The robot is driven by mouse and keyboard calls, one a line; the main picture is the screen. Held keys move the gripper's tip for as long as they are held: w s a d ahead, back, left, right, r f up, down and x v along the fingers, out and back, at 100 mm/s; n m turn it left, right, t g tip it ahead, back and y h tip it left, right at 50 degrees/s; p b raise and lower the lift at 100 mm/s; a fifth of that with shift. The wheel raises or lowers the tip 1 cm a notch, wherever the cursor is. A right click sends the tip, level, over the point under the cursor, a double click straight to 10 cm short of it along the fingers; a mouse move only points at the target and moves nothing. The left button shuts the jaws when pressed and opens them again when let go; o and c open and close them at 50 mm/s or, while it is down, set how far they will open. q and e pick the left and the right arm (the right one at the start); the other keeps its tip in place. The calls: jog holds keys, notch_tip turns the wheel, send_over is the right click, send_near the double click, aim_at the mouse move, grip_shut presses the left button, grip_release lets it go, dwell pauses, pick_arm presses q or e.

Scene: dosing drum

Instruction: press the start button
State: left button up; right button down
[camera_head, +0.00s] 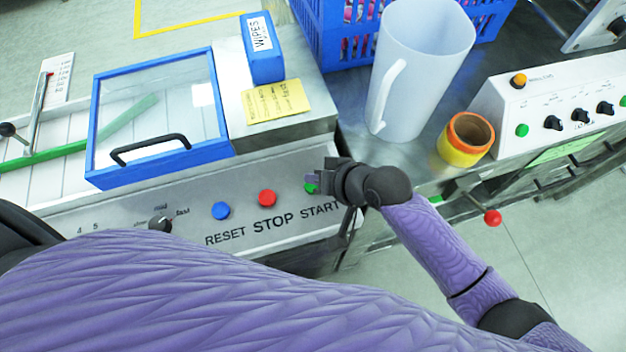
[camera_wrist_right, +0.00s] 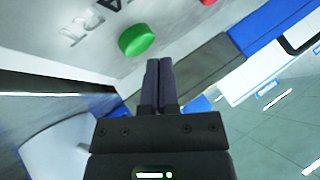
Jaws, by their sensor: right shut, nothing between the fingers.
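The green start button (camera_head: 310,188) sits on the grey front panel above the word START, partly hidden by my right gripper (camera_head: 318,179). In the right wrist view the whole round button (camera_wrist_right: 136,40) shows on the panel. My right gripper's two dark fingers (camera_wrist_right: 159,66) are shut together and empty. Their tips lie just beside the button in that view, and I cannot tell whether they touch it. The red stop button (camera_head: 267,198) and the blue reset button (camera_head: 221,210) are to the left on the same panel. My left gripper is not in view.
A blue-framed clear lid (camera_head: 158,172) and a blue wipes box (camera_head: 262,50) are above the panel. A clear jug (camera_head: 425,70), an orange-yellow roll (camera_head: 465,140) and a control box (camera_head: 550,100) stand to the right. A red-knobbed lever (camera_head: 492,217) sticks out at lower right.

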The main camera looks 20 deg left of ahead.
dwell(0.4)
jog(key=shift+f, duration=0.45)
